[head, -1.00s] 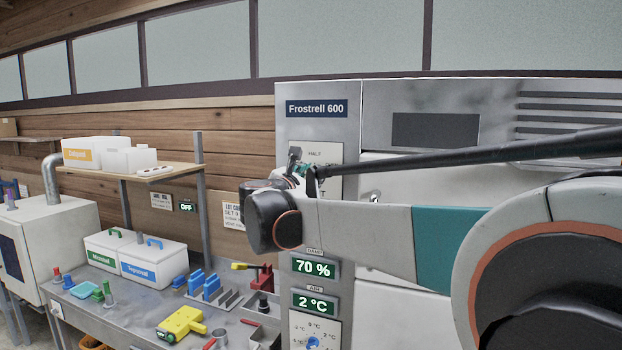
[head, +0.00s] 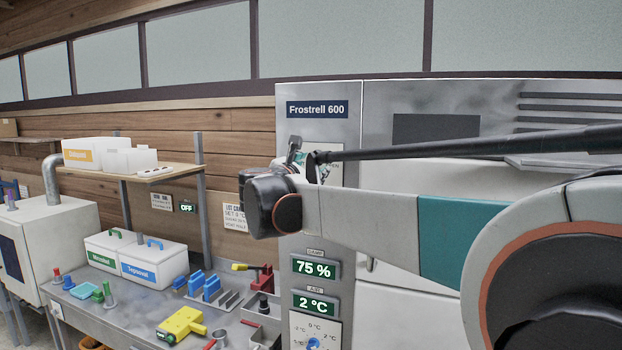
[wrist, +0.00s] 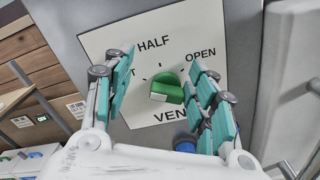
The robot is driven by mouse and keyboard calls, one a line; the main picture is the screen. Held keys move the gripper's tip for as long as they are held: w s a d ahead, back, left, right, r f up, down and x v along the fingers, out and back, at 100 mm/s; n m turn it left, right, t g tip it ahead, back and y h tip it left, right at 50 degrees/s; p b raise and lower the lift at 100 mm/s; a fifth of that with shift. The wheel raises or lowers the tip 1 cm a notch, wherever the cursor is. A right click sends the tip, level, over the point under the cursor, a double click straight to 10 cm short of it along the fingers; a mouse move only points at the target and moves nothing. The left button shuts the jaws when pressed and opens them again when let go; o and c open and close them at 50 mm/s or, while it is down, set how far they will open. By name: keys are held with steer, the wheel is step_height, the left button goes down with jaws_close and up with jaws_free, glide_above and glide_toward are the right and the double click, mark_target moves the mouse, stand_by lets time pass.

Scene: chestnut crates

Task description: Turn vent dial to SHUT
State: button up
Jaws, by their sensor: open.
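The green vent dial (wrist: 170,88) sits on a white plate (wrist: 98,42) in the wrist view. The plate reads HALF at the top, OPEN at the right and VENT below; the left label is mostly hidden behind a finger, with only a T showing. My gripper (wrist: 160,68) is open, with one teal-padded finger on each side of the dial. I cannot tell whether either pad touches it, or exactly which mark the dial points to. In the head view my gripper (head: 308,162) and wrist cover the dial and most of its plate.
The Frostrell 600 cabinet (head: 376,102) carries displays reading 75 % (head: 314,268) and 2 °C (head: 314,302), with a blue-knobbed dial (head: 313,343) below. A bench (head: 140,312) with boxes and tools stands left. A shelf (head: 150,174) is above it.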

mark_target(316, 137)
step_height(316, 137, up, 6)
steer(key=shift+s+r, duration=0.1)
steer(key=shift+s, duration=0.05)
steer(key=shift+r, duration=0.6)
